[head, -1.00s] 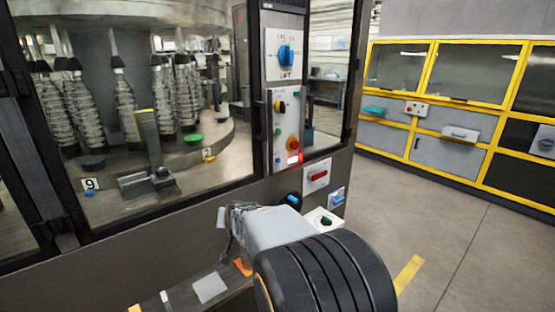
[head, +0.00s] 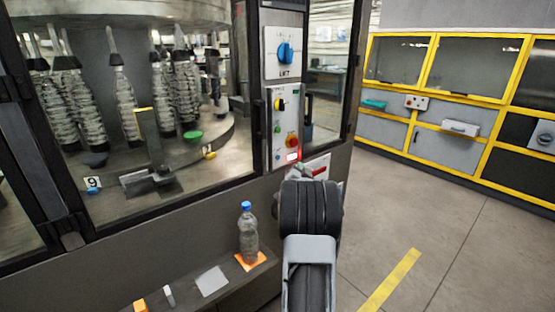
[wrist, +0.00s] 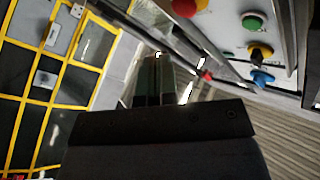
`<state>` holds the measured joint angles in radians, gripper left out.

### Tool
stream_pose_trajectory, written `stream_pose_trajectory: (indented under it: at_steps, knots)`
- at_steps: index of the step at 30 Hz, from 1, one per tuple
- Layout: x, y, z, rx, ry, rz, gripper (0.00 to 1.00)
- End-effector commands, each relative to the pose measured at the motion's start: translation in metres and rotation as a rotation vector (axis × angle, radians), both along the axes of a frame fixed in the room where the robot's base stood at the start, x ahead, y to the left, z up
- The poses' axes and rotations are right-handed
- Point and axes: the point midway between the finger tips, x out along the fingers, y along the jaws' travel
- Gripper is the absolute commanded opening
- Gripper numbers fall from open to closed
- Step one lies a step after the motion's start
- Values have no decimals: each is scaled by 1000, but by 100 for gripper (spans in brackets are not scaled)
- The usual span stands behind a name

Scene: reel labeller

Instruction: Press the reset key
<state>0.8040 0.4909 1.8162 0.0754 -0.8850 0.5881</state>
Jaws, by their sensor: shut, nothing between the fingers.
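In the wrist view my gripper (wrist: 153,62) is shut and empty, pointing toward the machine, apart from the controls at upper right. In the head view my arm hides its fingers and covers the lower controls.
A large blue rotary knob (head: 285,53) sits above the panel. A red handle (head: 319,171) is partly covered by my arm. A clear bottle (head: 248,235) stands on an orange pad on the ledge below. Yellow-framed cabinets (head: 430,120) stand at right. The floor between is clear.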

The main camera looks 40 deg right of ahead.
Motion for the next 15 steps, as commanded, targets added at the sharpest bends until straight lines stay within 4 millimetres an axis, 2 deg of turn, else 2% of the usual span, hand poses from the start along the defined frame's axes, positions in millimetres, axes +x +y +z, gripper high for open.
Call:
stream_pose_trajectory:
  at_steps: [8,15]
  knots:
    - [4,0,1,2,2,2,0]
    - [29,-1,3,2,4,4,0]
